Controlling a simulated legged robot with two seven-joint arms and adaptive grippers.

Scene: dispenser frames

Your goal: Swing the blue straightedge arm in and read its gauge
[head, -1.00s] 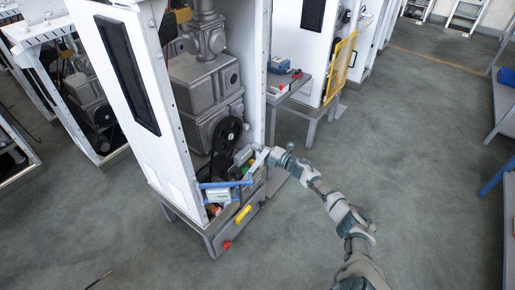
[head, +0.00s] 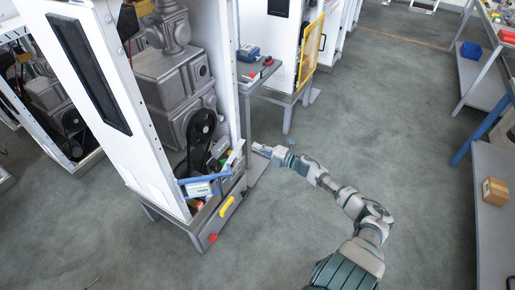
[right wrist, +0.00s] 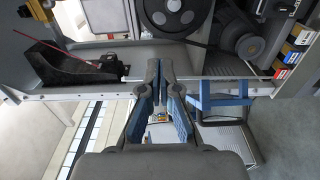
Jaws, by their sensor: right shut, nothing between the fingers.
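The blue straightedge arm (head: 204,179) lies across the lower front opening of the white cabinet, below the black belt pulley (head: 202,126). A small pale box, perhaps its gauge (head: 199,189), sits just under the bar; its reading is too small to make out. My right gripper (head: 256,147) is to the right of the cabinet's front post, apart from the blue bar. In the right wrist view my right gripper (right wrist: 160,78) is shut and empty. A blue piece (right wrist: 224,101) shows right of the fingers there; I cannot tell if it is the straightedge. My left gripper is out of view.
The white cabinet (head: 85,70) holds grey machinery. A yellow handle (head: 226,206) and a red knob (head: 212,238) are on its base. A small table (head: 265,72) stands behind. A bench with a cardboard box (head: 494,191) is at the right. Floor between is clear.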

